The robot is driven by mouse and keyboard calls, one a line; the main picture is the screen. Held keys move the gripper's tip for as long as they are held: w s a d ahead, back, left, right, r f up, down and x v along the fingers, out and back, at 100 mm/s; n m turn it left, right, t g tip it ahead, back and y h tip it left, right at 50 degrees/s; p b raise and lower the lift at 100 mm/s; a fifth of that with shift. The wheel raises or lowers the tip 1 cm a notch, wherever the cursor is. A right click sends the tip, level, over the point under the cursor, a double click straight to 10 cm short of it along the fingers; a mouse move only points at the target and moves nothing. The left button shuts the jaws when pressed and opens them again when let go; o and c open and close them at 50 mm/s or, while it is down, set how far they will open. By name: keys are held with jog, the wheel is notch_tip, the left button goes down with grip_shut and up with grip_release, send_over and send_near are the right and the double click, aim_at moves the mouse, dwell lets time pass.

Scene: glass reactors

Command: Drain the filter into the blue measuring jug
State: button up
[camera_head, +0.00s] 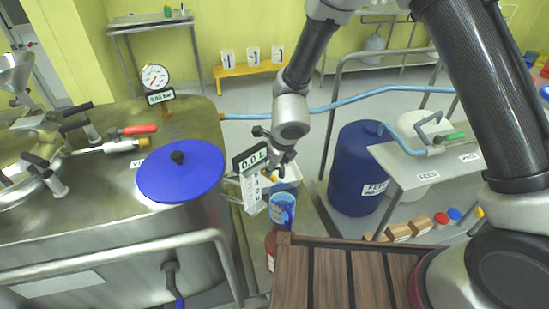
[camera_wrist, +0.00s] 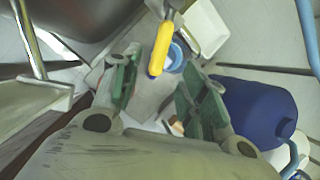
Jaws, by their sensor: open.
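My gripper (camera_wrist: 160,78) is open, its two green-padded fingers spread apart. In the wrist view a yellow lever handle (camera_wrist: 160,45) shows just ahead of and between the fingertips; I cannot tell whether they touch. The blue measuring jug (camera_head: 282,208) stands low beside the steel vessel, below my gripper (camera_head: 278,166) in the head view. Its round blue rim also shows behind the lever in the wrist view (camera_wrist: 176,60). A display reading 0.0 L (camera_head: 250,159) hangs near my wrist. The filter vessel (camera_head: 110,228) is at left.
A blue round lid (camera_head: 180,170), a gauge (camera_head: 155,77) and a red-handled valve (camera_head: 140,129) sit on the steel top. A blue drum (camera_head: 357,168) and a grey bench (camera_head: 425,168) stand at right. A white tub (camera_wrist: 206,27) lies beyond the lever. A rail (camera_head: 130,242) runs along the vessel.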

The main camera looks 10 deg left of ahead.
jog(key=shift+v, duration=1.8)
jog(key=shift+c, duration=0.2)
